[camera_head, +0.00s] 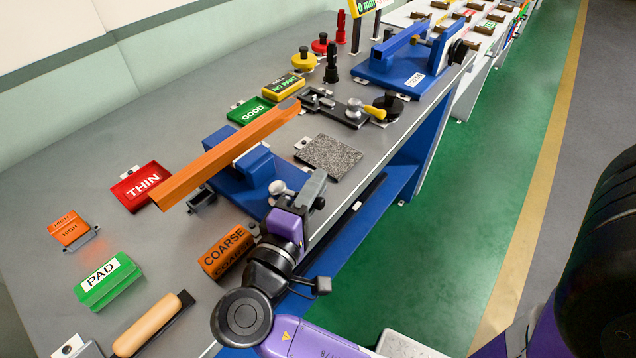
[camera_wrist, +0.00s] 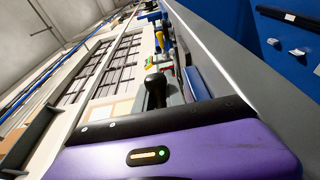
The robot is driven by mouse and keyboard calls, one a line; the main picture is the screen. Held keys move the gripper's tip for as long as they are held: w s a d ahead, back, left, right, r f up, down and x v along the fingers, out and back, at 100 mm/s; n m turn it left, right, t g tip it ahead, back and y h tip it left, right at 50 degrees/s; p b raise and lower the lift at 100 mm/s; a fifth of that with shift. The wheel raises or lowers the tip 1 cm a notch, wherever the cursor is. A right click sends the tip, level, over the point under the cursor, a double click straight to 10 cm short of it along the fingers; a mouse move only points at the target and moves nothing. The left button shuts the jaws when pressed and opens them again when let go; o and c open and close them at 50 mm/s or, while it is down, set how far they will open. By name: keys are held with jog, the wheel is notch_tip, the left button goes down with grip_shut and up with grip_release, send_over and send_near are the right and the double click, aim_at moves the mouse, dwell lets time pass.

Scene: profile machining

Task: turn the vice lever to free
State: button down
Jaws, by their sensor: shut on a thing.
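A blue vice (camera_head: 240,185) stands near the front edge of the grey bench, with an orange angle profile (camera_head: 225,155) lying across it. My gripper (camera_head: 302,195), with its purple body, is at the vice's right end, by the bench edge. It is shut on the vice lever, of which a pale ball end (camera_head: 278,187) shows beside the fingers. The rest of the lever is hidden by my gripper, so I cannot tell its exact angle. The wrist view shows the purple housing and a black knob (camera_wrist: 155,85) beyond it; the fingertips are not clear there.
An orange COARSE block (camera_head: 226,250) sits close to my arm on the bench. A grey rough plate (camera_head: 329,156) and a black clamp fixture (camera_head: 345,110) lie behind. A second blue vice (camera_head: 400,75) is farther off. The green floor (camera_head: 450,200) beside the bench is clear.

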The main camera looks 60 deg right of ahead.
jog(key=c, duration=1.7)
grip_release()
jog(key=shift+s+a, duration=0.15)
jog(key=shift+a, duration=1.8)
jog(key=shift+s+a, duration=0.1)
jog(key=shift+a, duration=1.8)
